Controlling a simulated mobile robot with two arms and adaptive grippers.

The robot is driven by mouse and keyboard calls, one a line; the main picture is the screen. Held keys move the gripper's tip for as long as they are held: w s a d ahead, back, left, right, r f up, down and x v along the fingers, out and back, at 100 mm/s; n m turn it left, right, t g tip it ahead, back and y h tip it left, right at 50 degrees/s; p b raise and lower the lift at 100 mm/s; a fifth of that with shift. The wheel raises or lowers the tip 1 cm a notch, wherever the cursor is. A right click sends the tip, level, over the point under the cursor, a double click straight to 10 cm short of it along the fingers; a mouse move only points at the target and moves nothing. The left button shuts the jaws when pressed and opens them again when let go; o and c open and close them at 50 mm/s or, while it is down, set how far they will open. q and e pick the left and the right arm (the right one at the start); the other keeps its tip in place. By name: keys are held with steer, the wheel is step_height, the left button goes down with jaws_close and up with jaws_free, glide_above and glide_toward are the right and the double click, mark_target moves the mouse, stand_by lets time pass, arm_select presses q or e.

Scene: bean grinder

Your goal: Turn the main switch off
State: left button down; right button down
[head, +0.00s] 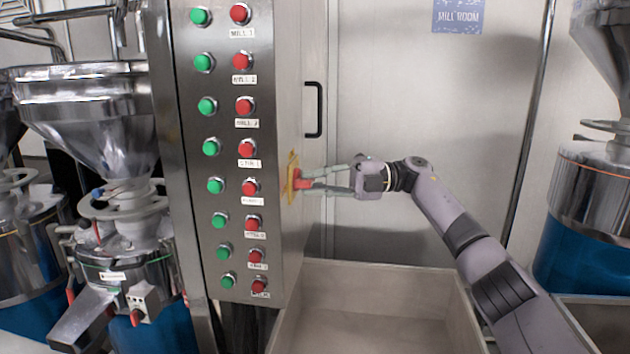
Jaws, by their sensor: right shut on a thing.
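The main switch (303,180) is a red handle on a yellow plate (291,178). It sits on the right side face of the steel control cabinet (240,40). My right gripper (308,181) reaches in from the right, its fingers pointing left at the cabinet. Its fingertips are shut on the red handle, and they partly cover it. The exact angle of the handle is hard to tell at this size. My left gripper is not in view.
Green and red buttons (241,61) line the cabinet front. A black door handle (314,110) is above my right gripper. An open bin (465,300) stands below. Mills with steel hoppers (85,100) stand left, and another mill (590,200) right.

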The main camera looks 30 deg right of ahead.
steer(key=shift+f+n, duration=0.1)
steer(key=shift+n, duration=0.3)
steer(key=c, duration=1.6)
jaws_free()
steer(key=shift+d, duration=0.1)
steer(key=v, duration=0.7)
steer(key=shift+s+d, duration=0.1)
steer(key=shift+d, duration=0.05)
